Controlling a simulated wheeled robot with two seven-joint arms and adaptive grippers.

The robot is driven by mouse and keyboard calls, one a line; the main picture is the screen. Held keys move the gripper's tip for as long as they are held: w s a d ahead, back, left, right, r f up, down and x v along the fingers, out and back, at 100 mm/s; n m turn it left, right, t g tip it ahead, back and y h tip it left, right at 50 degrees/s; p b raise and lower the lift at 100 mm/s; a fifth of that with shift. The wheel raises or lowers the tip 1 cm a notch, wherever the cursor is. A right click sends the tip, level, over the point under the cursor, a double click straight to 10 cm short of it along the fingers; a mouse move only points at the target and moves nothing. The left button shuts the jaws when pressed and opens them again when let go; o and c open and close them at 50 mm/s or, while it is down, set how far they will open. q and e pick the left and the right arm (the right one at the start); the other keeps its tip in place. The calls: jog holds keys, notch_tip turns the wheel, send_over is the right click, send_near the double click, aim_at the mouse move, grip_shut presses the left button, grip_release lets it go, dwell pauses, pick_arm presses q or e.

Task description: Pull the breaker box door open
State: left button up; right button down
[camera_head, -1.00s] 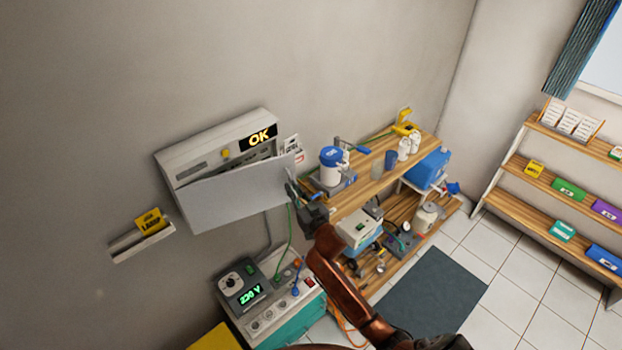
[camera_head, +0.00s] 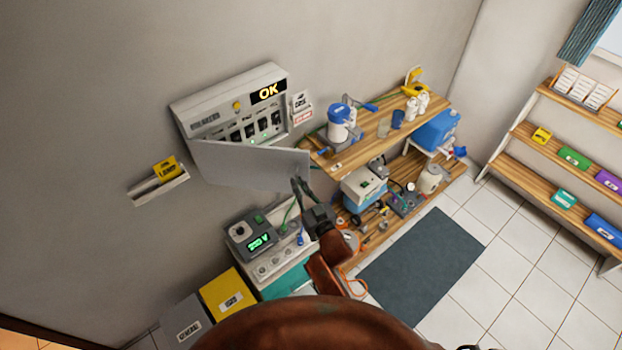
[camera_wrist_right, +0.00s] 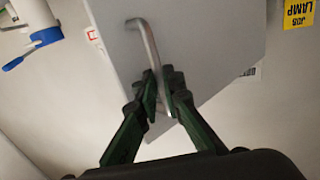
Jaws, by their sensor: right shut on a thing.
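The breaker box (camera_head: 232,108) hangs on the wall, with an "OK" display at its top right. My right gripper (camera_head: 301,187) is at the door's right edge. In the right wrist view my right gripper (camera_wrist_right: 162,92) is shut around the curved metal handle (camera_wrist_right: 149,52) on the door panel (camera_wrist_right: 195,45).
A wooden shelf unit (camera_head: 435,104) with bottles and devices stands just right of the door. A voltage unit (camera_head: 252,238) and a yellow bin (camera_head: 228,298) are below. A lamp holder (camera_head: 160,186) is on the wall at left.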

jog(key=shift+s+a+r+y, duration=0.15)
jog(key=shift+a+r+y, duration=0.2)
jog(key=shift+a, duration=0.35)
jog(key=c, duration=2.5)
grip_release()
jog(key=o, duration=0.5)
jog(key=shift+a+f, duration=0.2)
jog(key=shift+a, duration=0.2)
jog(key=shift+c, duration=0.2)
jog(key=v, duration=1.2)
jog(key=shift+d, duration=0.3)
